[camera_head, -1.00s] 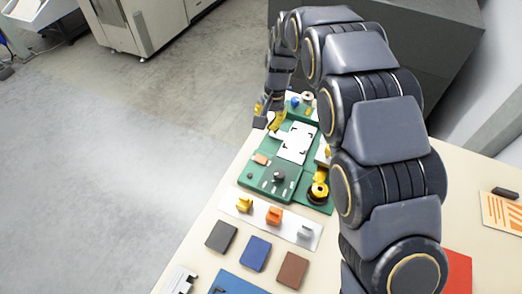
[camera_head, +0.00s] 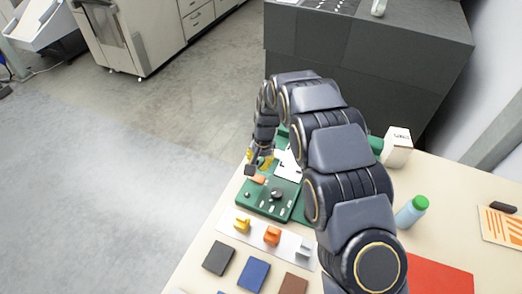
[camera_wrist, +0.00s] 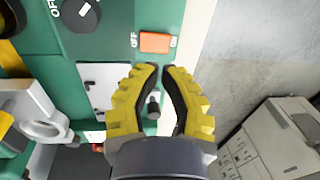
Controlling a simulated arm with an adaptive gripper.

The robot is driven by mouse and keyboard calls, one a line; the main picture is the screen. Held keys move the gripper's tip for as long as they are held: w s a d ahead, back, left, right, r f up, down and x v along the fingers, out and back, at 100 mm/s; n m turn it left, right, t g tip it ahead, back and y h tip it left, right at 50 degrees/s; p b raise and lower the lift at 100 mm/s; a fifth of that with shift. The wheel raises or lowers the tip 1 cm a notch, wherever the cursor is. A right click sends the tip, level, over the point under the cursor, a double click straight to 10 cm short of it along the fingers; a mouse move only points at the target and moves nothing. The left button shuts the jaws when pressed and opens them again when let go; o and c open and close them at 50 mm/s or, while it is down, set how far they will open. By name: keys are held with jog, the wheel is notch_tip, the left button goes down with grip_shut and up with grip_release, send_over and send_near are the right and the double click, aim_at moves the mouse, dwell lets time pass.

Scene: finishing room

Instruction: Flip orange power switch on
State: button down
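The orange power switch (camera_wrist: 155,42) is a small rectangular rocker on a green panel (camera_wrist: 110,45). An OFF label is on its left and a small mark on its right in the wrist view. I cannot tell which side is pressed in. The switch also shows in the head view (camera_head: 257,180), near the panel's left edge. My gripper (camera_wrist: 162,68) has yellow fingers whose tips come nearly together, with nothing held between them. The tips appear just below the switch in the wrist view; I cannot tell whether they touch it. In the head view my gripper (camera_head: 257,165) is just beyond the switch.
A dark round knob (camera_wrist: 80,12) is on the panel beside the switch. A white strip (camera_head: 222,232) with yellow, orange and grey pieces lies nearer. Open floor lies left of the table.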

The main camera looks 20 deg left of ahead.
aim_at(256, 176)
jog(key=f, duration=0.4)
jog(key=shift+a+f, duration=0.25)
jog(key=shift+f, duration=0.15)
jog(key=shift+a+f, duration=0.2)
jog(key=shift+f, duration=0.25)
jog(key=shift+a, duration=0.1)
jog(key=shift+s+f, duration=0.1)
jog(key=shift+f, duration=0.05)
